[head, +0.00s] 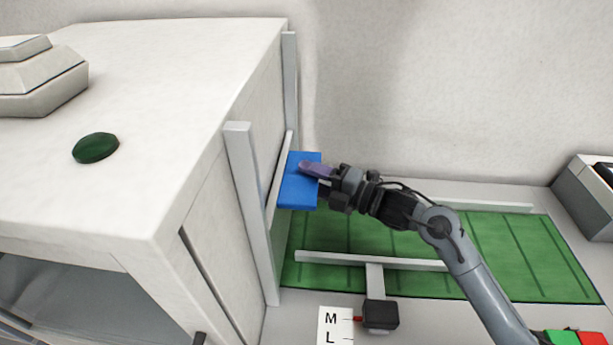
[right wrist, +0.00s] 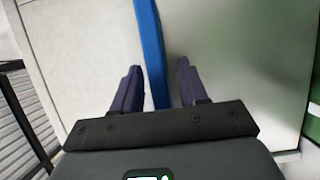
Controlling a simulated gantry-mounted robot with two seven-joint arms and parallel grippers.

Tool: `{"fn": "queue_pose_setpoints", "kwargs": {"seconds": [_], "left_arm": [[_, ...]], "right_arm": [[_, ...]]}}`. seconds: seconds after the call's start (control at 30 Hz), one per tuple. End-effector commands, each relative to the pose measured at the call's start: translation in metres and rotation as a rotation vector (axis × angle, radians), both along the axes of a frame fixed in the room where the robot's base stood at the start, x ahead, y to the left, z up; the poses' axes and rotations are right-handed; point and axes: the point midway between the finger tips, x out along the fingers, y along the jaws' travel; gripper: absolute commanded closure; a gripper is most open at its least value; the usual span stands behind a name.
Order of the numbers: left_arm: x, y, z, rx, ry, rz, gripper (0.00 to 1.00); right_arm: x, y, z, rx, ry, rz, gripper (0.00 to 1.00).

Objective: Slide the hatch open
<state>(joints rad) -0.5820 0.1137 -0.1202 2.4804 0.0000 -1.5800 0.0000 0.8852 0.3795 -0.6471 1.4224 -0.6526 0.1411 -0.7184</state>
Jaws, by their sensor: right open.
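The hatch (head: 281,172) is a pale panel between two upright grey rails on the side of the white cabinet; most of it is seen edge-on. A flat blue handle (head: 297,192) sticks out from it. My right gripper (head: 312,171) is at the handle, with one purple finger showing over the blue. In the right wrist view, the blue handle (right wrist: 151,45) appears as a narrow strip running between the two spread fingers of the gripper (right wrist: 157,72). My left gripper is not in view.
The white cabinet (head: 150,60) fills the left, with a dark green button (head: 96,148) on top. A green conveyor belt (head: 500,245) with a pale guide bar (head: 370,261) lies below my right arm.

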Motion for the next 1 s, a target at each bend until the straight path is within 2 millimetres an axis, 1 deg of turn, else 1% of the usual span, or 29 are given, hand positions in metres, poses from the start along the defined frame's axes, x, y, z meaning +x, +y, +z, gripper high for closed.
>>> {"fn": "queue_pose_setpoints", "kwargs": {"seconds": [0.13, 0.47, 0.57, 0.6, 0.77, 1.0], "left_arm": [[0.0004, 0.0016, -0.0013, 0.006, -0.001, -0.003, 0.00], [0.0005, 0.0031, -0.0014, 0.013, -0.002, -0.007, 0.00], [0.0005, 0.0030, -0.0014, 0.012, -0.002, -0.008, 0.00], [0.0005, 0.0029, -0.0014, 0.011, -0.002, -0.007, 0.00], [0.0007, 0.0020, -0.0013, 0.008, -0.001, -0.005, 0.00], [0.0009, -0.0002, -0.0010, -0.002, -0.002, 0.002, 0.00]], "right_arm": [[0.0039, 0.0089, -0.0001, 0.000, 0.000, 0.000, 0.57], [0.0053, 0.0108, -0.0002, -0.001, 0.000, -0.001, 0.57], [0.0052, 0.0108, -0.0001, -0.001, 0.000, -0.001, 0.69], [0.0052, 0.0107, -0.0001, -0.001, 0.000, -0.001, 0.75], [0.0052, 0.0107, -0.0002, -0.001, 0.000, -0.001, 1.00], [0.0050, 0.0107, -0.0002, -0.001, 0.000, 0.000, 1.00]]}}
